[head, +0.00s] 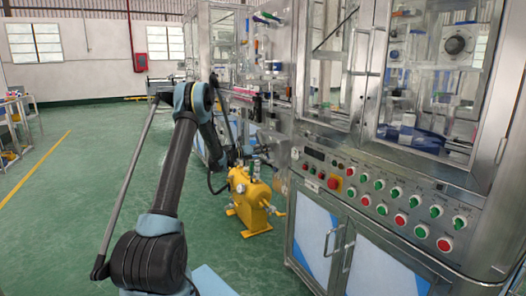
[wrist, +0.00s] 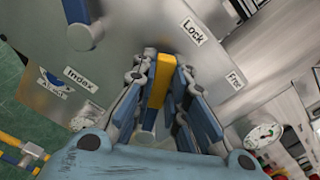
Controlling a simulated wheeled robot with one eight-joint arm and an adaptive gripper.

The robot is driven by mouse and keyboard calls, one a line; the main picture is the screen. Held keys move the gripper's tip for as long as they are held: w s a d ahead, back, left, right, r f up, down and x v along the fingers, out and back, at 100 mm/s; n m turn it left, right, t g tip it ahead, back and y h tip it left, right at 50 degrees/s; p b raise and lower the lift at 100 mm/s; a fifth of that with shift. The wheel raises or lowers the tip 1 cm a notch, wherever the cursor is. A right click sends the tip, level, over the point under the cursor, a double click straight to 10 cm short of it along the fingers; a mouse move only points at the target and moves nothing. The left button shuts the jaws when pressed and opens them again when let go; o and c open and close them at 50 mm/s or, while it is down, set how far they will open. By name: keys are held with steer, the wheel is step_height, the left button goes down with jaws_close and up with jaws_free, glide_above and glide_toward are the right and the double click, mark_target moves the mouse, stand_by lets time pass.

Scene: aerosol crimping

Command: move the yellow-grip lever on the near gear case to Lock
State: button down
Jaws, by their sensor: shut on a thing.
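In the wrist view, the yellow grip (wrist: 159,80) of the lever stands between the two fingers of my gripper (wrist: 160,92), which is shut on it. Behind it is a grey metal plate of the gear case (wrist: 130,35). The plate carries a "Lock" label (wrist: 193,31), a "Free" label (wrist: 235,80) and an "Index" label (wrist: 78,78). The upper end of the grip shows below and left of "Lock", with "Free" off to its right. The lever's pivot is hidden, so I cannot tell its exact setting. In the head view, my arm hides the gripper and lever.
A blue and metal part (wrist: 78,18) stands at the plate's upper left. A round dial (wrist: 263,135) lies to the right. In the head view, a yellow machine (head: 252,205) stands beside a steel cabinet with buttons (head: 385,205). Green floor (head: 75,180) is open at left.

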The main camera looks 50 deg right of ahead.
steer(key=shift+w, duration=0.2)
steer(key=c, duration=1.6)
jaws_free()
steer(key=shift+s, duration=0.1)
steer(key=v, duration=1.2)
steer(key=shift+f, duration=0.1)
